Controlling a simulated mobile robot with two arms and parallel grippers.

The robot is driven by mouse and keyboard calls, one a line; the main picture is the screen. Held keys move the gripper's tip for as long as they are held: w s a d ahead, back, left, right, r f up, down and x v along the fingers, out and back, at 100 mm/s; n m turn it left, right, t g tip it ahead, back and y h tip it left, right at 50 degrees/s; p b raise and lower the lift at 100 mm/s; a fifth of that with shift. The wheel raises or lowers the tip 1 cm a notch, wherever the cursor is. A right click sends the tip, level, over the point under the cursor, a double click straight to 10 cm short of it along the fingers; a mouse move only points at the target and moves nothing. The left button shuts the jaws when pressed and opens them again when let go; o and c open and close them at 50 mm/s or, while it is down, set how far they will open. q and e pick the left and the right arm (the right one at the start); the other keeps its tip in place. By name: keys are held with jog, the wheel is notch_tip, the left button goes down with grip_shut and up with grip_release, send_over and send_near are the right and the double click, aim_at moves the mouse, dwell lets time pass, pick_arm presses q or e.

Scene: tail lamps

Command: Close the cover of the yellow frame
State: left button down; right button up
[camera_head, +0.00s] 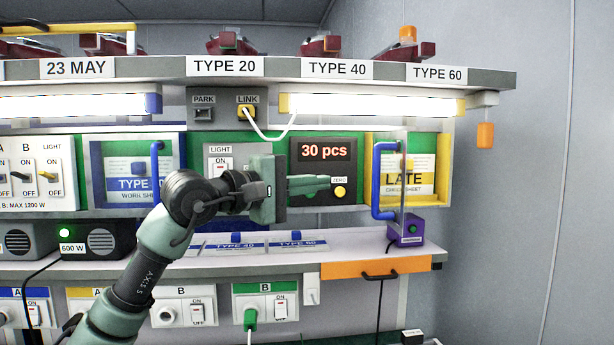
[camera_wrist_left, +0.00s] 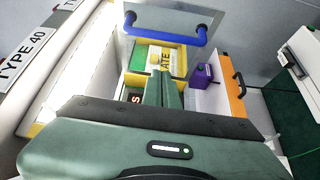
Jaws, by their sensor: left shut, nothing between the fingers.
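The yellow frame (camera_head: 447,165) is on the back panel at the right, around a sheet marked LATE; it also shows in the wrist view (camera_wrist_left: 137,79). Its clear cover (camera_head: 405,150) stands open, swung out from the frame and seen nearly edge-on. The cover carries a blue handle (camera_head: 377,180). In the wrist view the cover (camera_wrist_left: 172,20) and its handle (camera_wrist_left: 165,32) lie beyond my fingertips. My left gripper (camera_head: 328,183) is shut and empty, in front of the 30 pcs display, left of the handle and apart from it. My right gripper is out of view.
A purple box (camera_head: 404,229) with a green button stands on the shelf below the cover. The display (camera_head: 322,160) with a yellow button is left of the frame. Another, blue frame (camera_head: 97,175) has its own blue handle. A lit lamp (camera_head: 375,105) runs above. An orange drawer (camera_head: 375,267) is below.

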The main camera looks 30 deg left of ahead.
aim_at(376, 177)
pick_arm(q)
jog(key=w+d+p, duration=0.3)
jog(key=w+d, duration=0.2)
jog(key=d, duration=0.1)
jog(key=shift+w+p, duration=0.3)
